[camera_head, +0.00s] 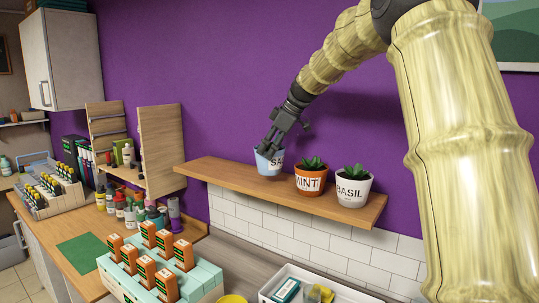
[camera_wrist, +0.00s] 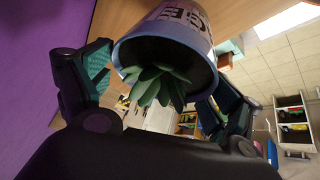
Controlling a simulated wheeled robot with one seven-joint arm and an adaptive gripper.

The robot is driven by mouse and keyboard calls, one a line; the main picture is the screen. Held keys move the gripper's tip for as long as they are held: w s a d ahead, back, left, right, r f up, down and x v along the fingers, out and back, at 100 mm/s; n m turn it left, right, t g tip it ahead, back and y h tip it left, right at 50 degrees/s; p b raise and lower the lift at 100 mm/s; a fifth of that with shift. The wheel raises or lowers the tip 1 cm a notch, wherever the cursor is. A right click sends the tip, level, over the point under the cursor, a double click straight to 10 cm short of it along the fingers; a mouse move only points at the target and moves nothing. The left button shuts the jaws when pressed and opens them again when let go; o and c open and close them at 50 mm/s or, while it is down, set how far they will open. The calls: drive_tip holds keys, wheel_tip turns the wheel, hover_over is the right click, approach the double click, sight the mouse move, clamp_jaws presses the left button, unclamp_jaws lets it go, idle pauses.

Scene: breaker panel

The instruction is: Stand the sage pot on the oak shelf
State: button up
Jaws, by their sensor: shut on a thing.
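The sage pot (camera_head: 270,163) is light blue with dark lettering partly hidden by my gripper (camera_head: 274,146). My gripper is shut on it, with one finger on each side in the wrist view (camera_wrist: 160,100). There the pot (camera_wrist: 170,50) shows "GE" on its side and a green plant. In the head view the pot looks about upright at the left part of the oak shelf (camera_head: 215,170), left of the mint pot. Its base is at or just above the shelf; I cannot tell whether it touches.
The orange mint pot (camera_head: 311,181) and white basil pot (camera_head: 353,190) stand on the shelf to the right, mint closest to the sage pot. A purple wall (camera_head: 230,70) rises behind.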

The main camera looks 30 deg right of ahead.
drive_tip(key=shift+w+d+r, duration=0.15)
drive_tip(key=shift+p, duration=0.4)
drive_tip(key=shift+w+f+p, duration=0.1)
drive_tip(key=shift+f+p, duration=0.7)
drive_tip(key=shift+f, duration=1)
drive_tip(key=shift+f, duration=0.2)
drive_tip(key=o, duration=1.2)
drive_tip(key=shift+c, duration=0.2)
drive_tip(key=shift+r, duration=0.2)
drive_tip(key=b+v, duration=0.4)
drive_tip(key=v, duration=0.8)
drive_tip(key=shift+f, duration=0.1)
